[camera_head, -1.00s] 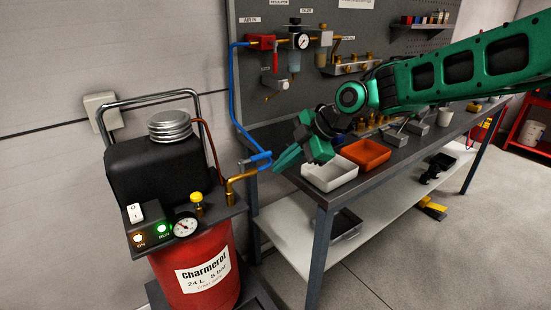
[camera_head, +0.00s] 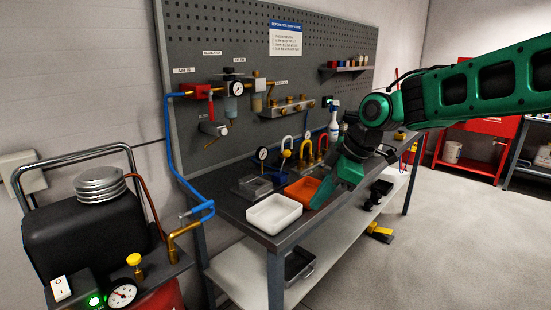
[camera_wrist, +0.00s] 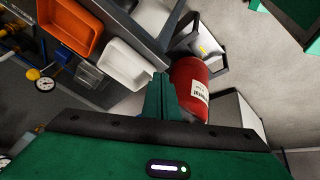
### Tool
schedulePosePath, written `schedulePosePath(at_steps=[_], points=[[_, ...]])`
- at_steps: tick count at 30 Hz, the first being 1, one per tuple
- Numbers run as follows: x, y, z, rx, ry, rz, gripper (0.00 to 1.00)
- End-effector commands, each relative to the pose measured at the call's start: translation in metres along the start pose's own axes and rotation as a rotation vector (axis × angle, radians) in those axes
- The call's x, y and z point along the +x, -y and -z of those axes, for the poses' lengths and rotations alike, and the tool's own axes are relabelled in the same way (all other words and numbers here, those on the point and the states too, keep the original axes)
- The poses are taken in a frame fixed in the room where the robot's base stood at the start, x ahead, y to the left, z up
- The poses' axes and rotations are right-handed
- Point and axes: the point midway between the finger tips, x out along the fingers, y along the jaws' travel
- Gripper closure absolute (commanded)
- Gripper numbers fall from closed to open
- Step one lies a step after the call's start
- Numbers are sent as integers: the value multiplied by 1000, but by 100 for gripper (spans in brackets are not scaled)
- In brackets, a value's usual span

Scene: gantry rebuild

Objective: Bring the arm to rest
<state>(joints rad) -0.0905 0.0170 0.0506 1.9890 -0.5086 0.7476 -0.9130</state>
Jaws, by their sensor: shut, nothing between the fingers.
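My green arm reaches in from the right in the head view. My gripper (camera_head: 331,189) hangs in front of the workbench near the orange tray, its fingers together and empty. In the wrist view my gripper (camera_wrist: 168,98) shows its green fingers side by side, pointing toward the red compressor tank (camera_wrist: 192,83). I see nothing held between them.
A workbench (camera_head: 245,229) carries a white tray (camera_head: 274,226) and an orange tray (camera_head: 299,187). A black-topped compressor (camera_head: 85,228) stands at the left, joined to a blue hose (camera_head: 168,130). A pegboard (camera_head: 200,60) rises behind. Floor (camera_head: 450,220) at the right is clear.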

Motion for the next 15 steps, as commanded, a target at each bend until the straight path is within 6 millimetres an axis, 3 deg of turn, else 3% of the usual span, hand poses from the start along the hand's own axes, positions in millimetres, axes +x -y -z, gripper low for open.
schedulePosePath(at_steps=[1,3,8,11,15], points=[[-12,5,-32,124,47,-20,100],[-27,16,-75,301,108,-46,100],[-60,57,-165,719,230,-109,100],[-79,94,-216,987,293,-153,100],[-100,159,-275,1369,370,-212,100]])
